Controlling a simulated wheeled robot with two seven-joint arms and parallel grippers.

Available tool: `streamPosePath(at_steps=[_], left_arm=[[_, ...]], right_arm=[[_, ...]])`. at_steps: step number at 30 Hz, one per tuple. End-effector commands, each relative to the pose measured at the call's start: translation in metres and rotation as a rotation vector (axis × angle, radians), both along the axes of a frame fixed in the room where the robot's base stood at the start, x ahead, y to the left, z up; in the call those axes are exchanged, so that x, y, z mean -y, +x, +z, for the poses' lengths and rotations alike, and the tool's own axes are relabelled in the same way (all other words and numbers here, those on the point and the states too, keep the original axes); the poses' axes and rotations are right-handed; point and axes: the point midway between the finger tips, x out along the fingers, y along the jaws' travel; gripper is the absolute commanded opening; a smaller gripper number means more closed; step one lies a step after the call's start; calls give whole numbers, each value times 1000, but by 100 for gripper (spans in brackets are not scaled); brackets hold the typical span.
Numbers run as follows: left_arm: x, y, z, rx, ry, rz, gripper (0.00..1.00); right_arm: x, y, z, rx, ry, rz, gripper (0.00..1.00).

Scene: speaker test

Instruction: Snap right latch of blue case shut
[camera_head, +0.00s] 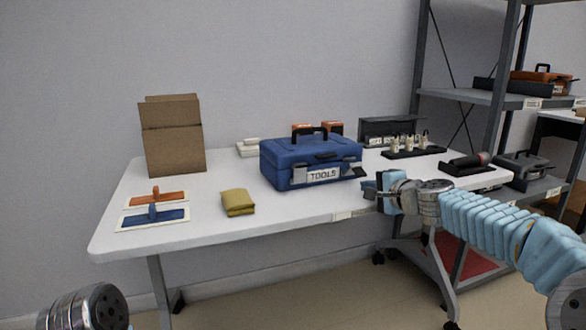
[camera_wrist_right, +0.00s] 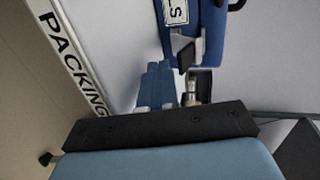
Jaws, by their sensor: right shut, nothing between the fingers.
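The blue case (camera_head: 282,168) stands lid down on the white table, with a "TOOLS" label on its front. Its right latch (camera_head: 355,171) is a grey plate at the right of the label and seems to stick out from the front; it also shows in the right wrist view (camera_wrist_right: 188,52). My right gripper (camera_head: 371,188) is shut and empty, in front of the case's right end, a little lower than the latch and apart from it. A grey left latch (camera_head: 299,176) sits left of the label. Only part of my left arm shows at bottom left; its gripper is out of view.
The white table (camera_head: 215,225) has free room in front of the case. A yellow cloth (camera_head: 238,202), two trowels, and a cardboard box (camera_head: 172,145) lie left. A black rack (camera_head: 413,152) and a dark tool (camera_head: 467,163) are right. Grey shelving stands behind.

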Motion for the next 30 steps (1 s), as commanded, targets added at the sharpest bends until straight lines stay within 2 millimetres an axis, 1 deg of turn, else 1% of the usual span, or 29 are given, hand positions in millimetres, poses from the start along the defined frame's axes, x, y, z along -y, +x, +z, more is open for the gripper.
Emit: streamPosePath(at_steps=[1, 6, 15, 30], left_arm=[[0, 0, -5, 0, 0, 0, 43], [0, 0, -13, 0, 0, 0, 43], [0, 0, -23, 0, 0, 0, 43], [2, -1, -22, -3, -6, -4, 43]], right_arm=[[2, -5, -2, 2, 1, -1, 0], [8, -19, -2, 1, 1, 0, 0], [18, -41, 0, 1, 0, -1, 0], [19, -44, 0, 0, 0, 0, 0]])
